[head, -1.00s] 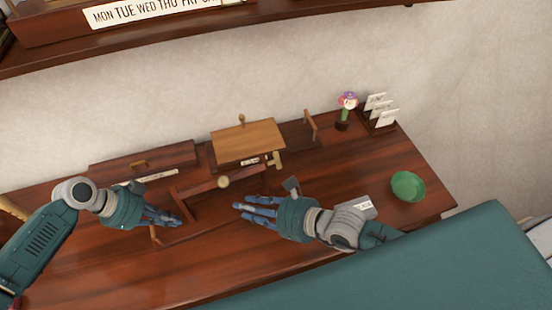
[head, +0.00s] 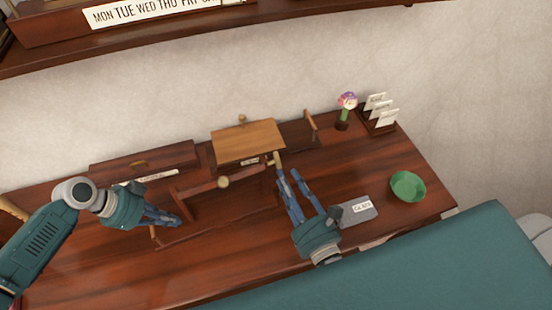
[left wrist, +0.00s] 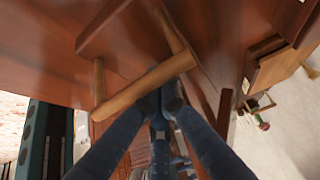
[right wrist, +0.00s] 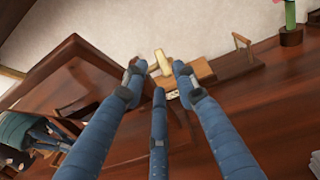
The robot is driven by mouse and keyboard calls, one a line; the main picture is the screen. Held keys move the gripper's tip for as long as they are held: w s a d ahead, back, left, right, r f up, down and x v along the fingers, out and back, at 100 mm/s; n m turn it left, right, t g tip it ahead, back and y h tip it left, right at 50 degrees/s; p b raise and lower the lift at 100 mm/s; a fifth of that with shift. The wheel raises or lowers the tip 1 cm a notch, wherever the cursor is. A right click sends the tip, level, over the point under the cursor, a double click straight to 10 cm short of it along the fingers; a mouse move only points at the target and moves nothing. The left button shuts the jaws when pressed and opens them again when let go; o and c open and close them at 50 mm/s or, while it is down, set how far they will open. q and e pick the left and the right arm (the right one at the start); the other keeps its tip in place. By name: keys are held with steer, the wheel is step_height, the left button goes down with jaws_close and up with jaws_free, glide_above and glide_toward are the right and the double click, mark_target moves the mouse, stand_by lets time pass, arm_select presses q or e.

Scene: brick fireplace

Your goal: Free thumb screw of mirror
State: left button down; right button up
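The mirror's dark wooden frame (head: 207,187) lies tilted on the desk, with a round brass-coloured knob on it. A brass-coloured piece (head: 277,158), apparently the thumb screw, stands at its right end. It also shows in the right wrist view (right wrist: 163,62), ahead of and between the fingertips. My right gripper (head: 287,178) is open and close to this piece; contact is unclear. My left gripper (head: 176,219) is at the frame's left side. In the left wrist view its fingers draw together at a wooden bar (left wrist: 145,85), which hides the tips, so its grip is unclear.
A light wooden box (head: 248,137) stands behind the mirror. A green bowl (head: 408,186) and a grey labelled card (head: 358,211) lie to the right. A flower (head: 347,103) and a card holder (head: 378,119) stand at the back right. The desk's front left is clear.

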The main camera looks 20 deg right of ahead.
mark_target(276, 162)
steer(key=w, duration=0.7)
steer(key=shift+w+a, duration=0.3)
steer(key=shift+a, duration=0.05)
jaws_close()
